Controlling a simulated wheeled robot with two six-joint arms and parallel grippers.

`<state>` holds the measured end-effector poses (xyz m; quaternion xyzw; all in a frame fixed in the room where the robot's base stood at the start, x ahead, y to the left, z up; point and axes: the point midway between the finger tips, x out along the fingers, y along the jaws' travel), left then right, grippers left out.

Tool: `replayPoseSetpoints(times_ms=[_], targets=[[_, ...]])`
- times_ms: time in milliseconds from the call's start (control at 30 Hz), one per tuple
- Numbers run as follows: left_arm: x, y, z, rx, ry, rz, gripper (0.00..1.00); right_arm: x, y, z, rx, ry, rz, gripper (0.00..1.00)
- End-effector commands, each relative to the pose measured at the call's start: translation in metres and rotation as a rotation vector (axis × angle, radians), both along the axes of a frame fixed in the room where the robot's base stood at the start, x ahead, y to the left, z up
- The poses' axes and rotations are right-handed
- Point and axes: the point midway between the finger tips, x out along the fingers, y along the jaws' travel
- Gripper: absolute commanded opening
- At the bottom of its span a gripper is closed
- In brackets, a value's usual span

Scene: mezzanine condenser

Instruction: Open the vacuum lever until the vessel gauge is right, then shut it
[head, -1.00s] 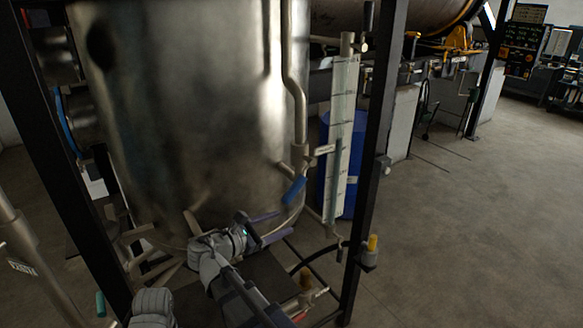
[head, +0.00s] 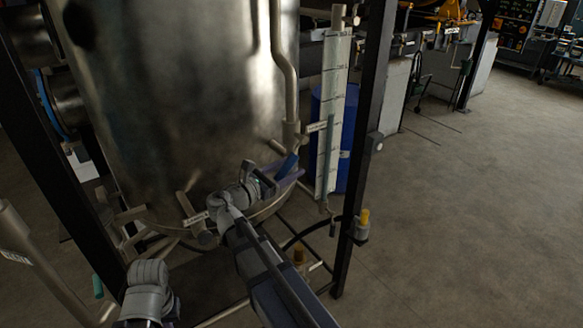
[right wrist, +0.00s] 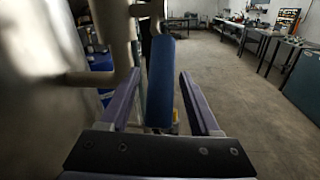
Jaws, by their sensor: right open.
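The blue vacuum lever (head: 287,166) hangs at a slant below its valve, on the pipe at the right side of the steel vessel (head: 190,100). In the right wrist view the lever (right wrist: 161,82) stands between the two purple fingers. My right gripper (head: 282,178) is open around the lever, and no finger clearly touches it. The gauge (head: 334,110) is a tall pale scale with dark marks, just right of the lever. Its reading is too small to tell. My left gripper is not in view; only a grey part of my left arm shows at the bottom left.
A black frame post (head: 366,140) stands right of the gauge, with a yellow-topped fitting (head: 362,222) low on it. A blue drum (head: 350,135) stands behind the gauge. Pipes run under the vessel. The floor at the right is clear.

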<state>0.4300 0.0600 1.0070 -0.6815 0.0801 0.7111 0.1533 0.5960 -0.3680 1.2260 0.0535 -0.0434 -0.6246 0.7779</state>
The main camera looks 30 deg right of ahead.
Motion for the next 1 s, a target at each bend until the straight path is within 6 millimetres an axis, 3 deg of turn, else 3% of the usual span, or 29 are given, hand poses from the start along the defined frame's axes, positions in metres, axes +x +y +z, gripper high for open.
replayPoseSetpoints(times_ms=[167,467,1000], targets=[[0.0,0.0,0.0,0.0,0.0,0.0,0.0,0.0026,-0.011,-0.0001,0.0,0.0,0.0,0.63],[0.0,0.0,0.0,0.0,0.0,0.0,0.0,0.0027,-0.0122,-0.0001,0.0,0.0,0.0,0.62],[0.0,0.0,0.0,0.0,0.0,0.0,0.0,0.0026,-0.012,-0.0001,0.001,-0.001,0.0,0.01]])
